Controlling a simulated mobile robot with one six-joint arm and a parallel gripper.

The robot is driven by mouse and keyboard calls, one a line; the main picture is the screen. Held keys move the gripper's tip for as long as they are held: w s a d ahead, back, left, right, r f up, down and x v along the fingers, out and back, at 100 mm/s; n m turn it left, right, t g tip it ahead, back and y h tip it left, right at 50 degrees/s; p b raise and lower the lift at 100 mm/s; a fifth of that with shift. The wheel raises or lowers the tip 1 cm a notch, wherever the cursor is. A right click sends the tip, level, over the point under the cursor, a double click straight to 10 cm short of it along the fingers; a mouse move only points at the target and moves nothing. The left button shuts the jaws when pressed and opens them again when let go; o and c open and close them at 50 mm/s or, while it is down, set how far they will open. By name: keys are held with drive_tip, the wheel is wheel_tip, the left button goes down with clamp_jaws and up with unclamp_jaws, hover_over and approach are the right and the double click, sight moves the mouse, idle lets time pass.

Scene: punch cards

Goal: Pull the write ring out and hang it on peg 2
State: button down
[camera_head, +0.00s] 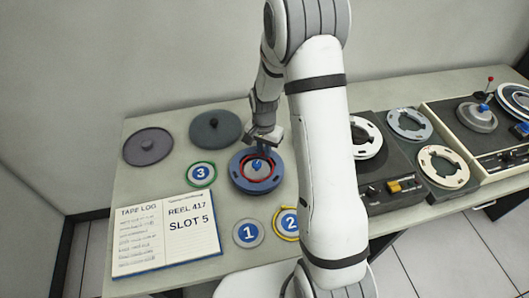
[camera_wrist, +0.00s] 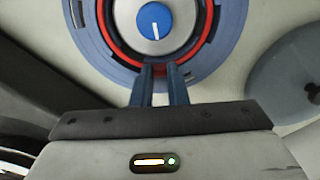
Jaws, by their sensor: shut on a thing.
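The red write ring (camera_head: 245,173) sits around the hub of a blue tape reel (camera_head: 236,181) lying on the table. It also shows in the wrist view (camera_wrist: 109,38), where a blue knob with a white line (camera_wrist: 155,20) is at its centre. My gripper (camera_head: 263,150) points down at the reel's far side. In the wrist view its two fingers (camera_wrist: 160,70) are close together and shut on the near edge of the red ring. Disc 2 (camera_head: 290,223), with a yellow ring around it, lies nearer the table's front, partly hidden by my arm.
Disc 1 (camera_head: 248,234) is bare; disc 3 (camera_head: 201,173) has a green ring around it. A tape log book (camera_head: 165,236) lies front left. Two dark round lids (camera_head: 147,146) (camera_head: 214,128) are at the back. Tape decks (camera_head: 385,177) stand on the right.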

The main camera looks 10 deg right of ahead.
drive_tip(key=shift+r+p, duration=0.3)
drive_tip(key=shift+r, duration=0.35)
idle(0.7)
drive_tip(key=shift+r+p, duration=1.6)
drive_tip(key=shift+r, duration=1.35)
wheel_tip(320, 180, up, 7)
drive_tip(key=p, duration=0.4)
